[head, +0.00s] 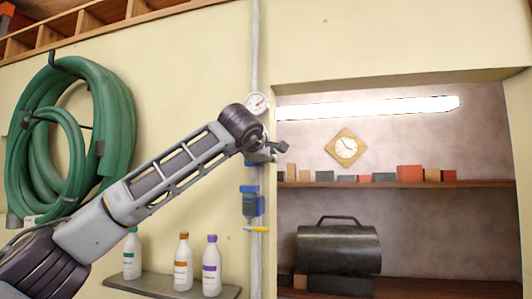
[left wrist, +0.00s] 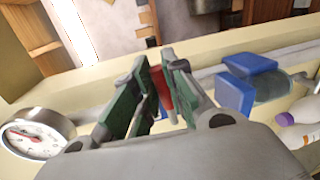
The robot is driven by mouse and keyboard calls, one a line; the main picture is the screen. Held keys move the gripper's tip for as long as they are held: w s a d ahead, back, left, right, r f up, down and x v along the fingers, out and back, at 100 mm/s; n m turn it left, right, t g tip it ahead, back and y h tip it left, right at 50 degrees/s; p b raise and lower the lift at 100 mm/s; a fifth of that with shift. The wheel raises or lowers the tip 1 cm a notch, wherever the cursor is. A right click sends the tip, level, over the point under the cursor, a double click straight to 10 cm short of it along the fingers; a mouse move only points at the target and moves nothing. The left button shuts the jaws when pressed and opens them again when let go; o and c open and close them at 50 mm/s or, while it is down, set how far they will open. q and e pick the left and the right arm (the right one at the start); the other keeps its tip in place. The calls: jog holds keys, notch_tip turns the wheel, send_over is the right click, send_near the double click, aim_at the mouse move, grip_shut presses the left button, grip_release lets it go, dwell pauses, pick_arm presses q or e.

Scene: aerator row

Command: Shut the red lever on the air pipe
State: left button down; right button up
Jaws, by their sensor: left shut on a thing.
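The grey air pipe (head: 256,50) runs straight up the wall; it also shows in the left wrist view (left wrist: 205,73). My left gripper (head: 274,148) is at the pipe, just below the round gauge. In the left wrist view its green-padded fingers (left wrist: 158,92) are closed on the red lever (left wrist: 163,88), of which only a part shows between them. A small bit of blue shows behind the fingertips. The lever is hidden behind my gripper in the head view, so its angle to the pipe is hard to tell. My right gripper is out of view.
A pressure gauge (head: 257,103) sits just above my gripper. Lower on the pipe are a blue fitting (head: 252,205) and a yellow lever (head: 257,229). A green hose (head: 119,130) hangs left. Several bottles (head: 182,264) stand on a low shelf. A recess with shelves (head: 440,184) opens right.

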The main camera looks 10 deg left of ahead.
pick_arm(q)
jog(key=shift+d+f+m, duration=0.1)
jog(key=shift+f+m, duration=0.3)
jog(key=shift+m, duration=0.2)
jog(key=c, duration=1.5)
grip_release()
jog(key=shift+o, duration=0.2)
jog(key=shift+s, duration=0.1)
jog(key=s+r, duration=0.2)
jog(key=s, duration=0.9)
jog(key=shift+s+a+r, duration=0.15)
jog(key=shift+s+a, duration=0.05)
jog(key=shift+s, duration=0.1)
